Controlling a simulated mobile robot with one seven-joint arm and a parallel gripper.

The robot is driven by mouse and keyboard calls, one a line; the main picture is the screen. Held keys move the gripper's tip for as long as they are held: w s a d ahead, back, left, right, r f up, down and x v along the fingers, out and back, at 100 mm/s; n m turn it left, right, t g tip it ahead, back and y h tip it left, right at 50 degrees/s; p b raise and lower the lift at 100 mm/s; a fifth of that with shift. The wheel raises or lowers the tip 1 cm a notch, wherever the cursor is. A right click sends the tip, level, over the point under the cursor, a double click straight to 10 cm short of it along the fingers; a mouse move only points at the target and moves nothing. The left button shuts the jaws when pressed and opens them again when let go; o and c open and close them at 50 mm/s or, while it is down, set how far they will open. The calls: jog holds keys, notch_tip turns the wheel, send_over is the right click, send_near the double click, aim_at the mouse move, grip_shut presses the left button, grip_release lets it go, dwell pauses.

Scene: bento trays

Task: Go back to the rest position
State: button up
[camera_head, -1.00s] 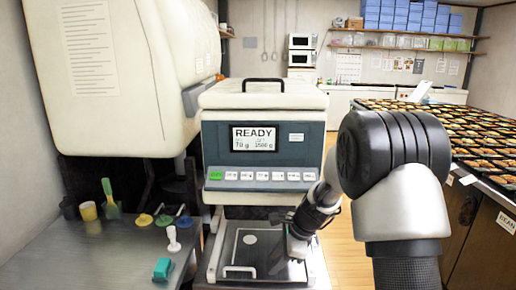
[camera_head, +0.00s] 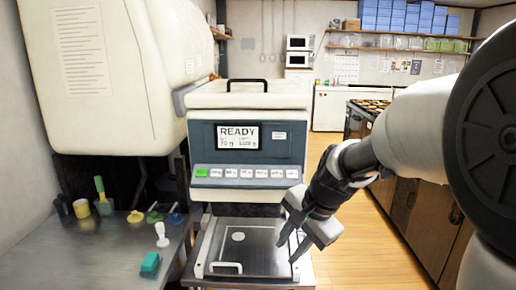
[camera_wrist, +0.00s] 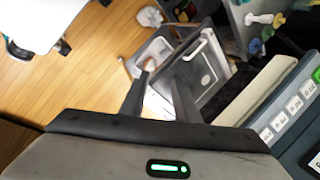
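My gripper (camera_head: 287,252) is in front of the machine at the right edge of its lower tray, with its fingers pointing down. In the wrist view my gripper (camera_wrist: 160,78) shows two dark fingers spread apart with nothing between them. The machine (camera_head: 250,145) is white and blue-grey, and its screen reads READY. Its metal tray (camera_head: 262,262) is empty apart from a round white mark; the tray also shows beyond the fingers in the wrist view (camera_wrist: 213,92).
A metal side table (camera_head: 95,250) at left holds a teal block (camera_head: 150,264), a white stamp-like piece (camera_head: 162,235), a yellow cup (camera_head: 82,208) and coloured knobs. The wooden floor (camera_head: 350,235) is open to the right. A cabinet counter (camera_head: 412,205) stands beyond my arm.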

jog(key=s+d+r+n+t+h, duration=0.1)
jog(key=s+d+r+n, duration=0.15)
jog(key=s, duration=0.35)
jog(key=s+d+r+n+t+h, duration=0.1)
jog(key=s+d+r+n, duration=0.2)
jog(key=s, duration=0.4)
jog(key=s+d+r+n+h, duration=0.1)
jog(key=s+r+n, duration=0.1)
jog(key=s+n, duration=0.35)
notch_tip(320, 180, up, 15)
jog(key=p, duration=1.4)
jog(key=shift+s+f+m+p, duration=0.15)
jog(key=shift+s+m+p, duration=0.15)
jog(key=shift+s+p, duration=0.15)
